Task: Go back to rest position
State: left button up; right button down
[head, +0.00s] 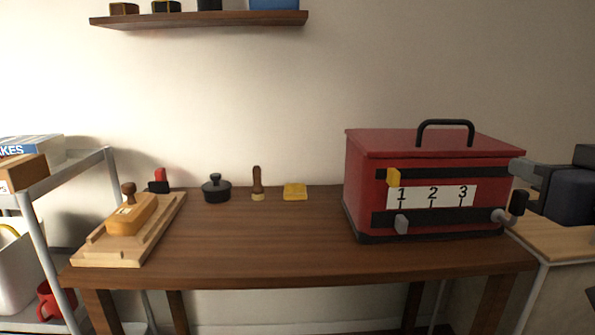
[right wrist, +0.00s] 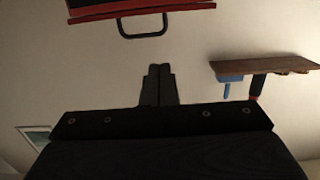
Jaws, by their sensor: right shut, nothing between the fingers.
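The red box stands on the right of the desk. It has a black top handle (head: 445,123), a yellow slider (head: 393,177), a grey slider (head: 401,224), a 1-2-3 label and a dark-ended crank (head: 517,203). My left gripper is not in view.
The wooden desk (head: 270,250) has bare room in its middle. A shelf (head: 200,19) hangs above; a cart (head: 75,170) stands left.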

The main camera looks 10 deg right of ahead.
jog(key=w+a+f+g+y+p, duration=0.1)
jog(key=a+f+g, duration=0.1)
jog(key=f, duration=0.6)
jog(key=a+f+g+y, duration=0.1)
jog(key=a+f+g, duration=0.2)
jog(key=f, duration=0.5)
jog(key=s+a+f+g+y+p, duration=0.1)
jog(key=s+a+f+g+y, duration=0.2)
jog(key=f, duration=0.7)
jog(key=s+a+f+g+p, duration=0.1)
jog(key=s+a+f+g, duration=0.2)
jog(key=s+a+f, duration=0.45)
notch_tip(320, 180, up, 36)
jog(key=w+d+p, duration=0.1)
jog(key=d+p, duration=0.1)
jog(key=p, duration=3.5)
jog(key=shift+w+d+m, duration=0.15)
jog(key=shift+w+m, duration=0.05)
jog(key=shift+m, duration=0.1)
